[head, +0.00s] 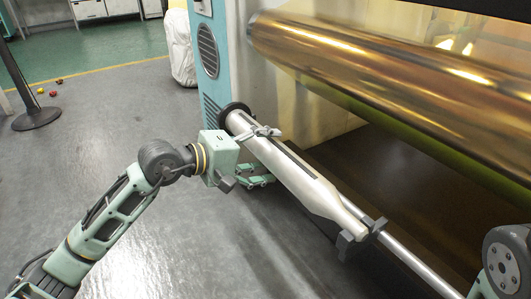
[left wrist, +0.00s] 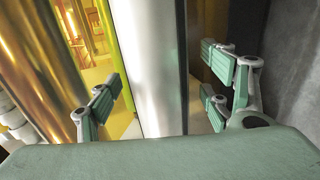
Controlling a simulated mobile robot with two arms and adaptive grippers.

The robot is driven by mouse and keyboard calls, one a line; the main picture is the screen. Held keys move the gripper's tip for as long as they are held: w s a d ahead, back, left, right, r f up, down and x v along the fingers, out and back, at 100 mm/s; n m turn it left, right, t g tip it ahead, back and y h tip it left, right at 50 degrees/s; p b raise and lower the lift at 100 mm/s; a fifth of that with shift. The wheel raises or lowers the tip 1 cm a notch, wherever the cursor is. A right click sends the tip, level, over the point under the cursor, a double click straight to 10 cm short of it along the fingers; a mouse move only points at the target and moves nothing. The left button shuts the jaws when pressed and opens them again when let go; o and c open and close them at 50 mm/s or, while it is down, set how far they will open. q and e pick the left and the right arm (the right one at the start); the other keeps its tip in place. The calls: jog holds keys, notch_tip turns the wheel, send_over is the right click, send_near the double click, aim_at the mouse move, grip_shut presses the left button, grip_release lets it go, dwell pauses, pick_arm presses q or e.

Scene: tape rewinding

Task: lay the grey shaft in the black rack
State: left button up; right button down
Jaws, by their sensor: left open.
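The grey shaft (head: 285,170) runs diagonally in the head view, from upper left to lower right, narrowing to a thin rod (head: 415,265). A black round end piece (head: 233,109) is at its upper left end. A black bracket of the rack (head: 346,246) shows at the narrow part; whether the shaft rests fully in it I cannot tell. My left gripper (head: 263,155) is open, with fingers on either side of the shaft. In the left wrist view, the shaft (left wrist: 155,70) stands between the open, spread fingers (left wrist: 165,100). My right gripper is out of view.
A large gold roll (head: 390,85) spans the machine above and behind the shaft. The teal machine side panel (head: 209,50) stands at the upper left. A black post base (head: 37,118) is on the far left floor. The grey floor (head: 110,130) is mostly clear.

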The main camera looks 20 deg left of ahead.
pick_arm(q)
jog(key=shift+f, duration=0.35)
jog(key=v, duration=1.2)
jog(key=shift+r, duration=0.25)
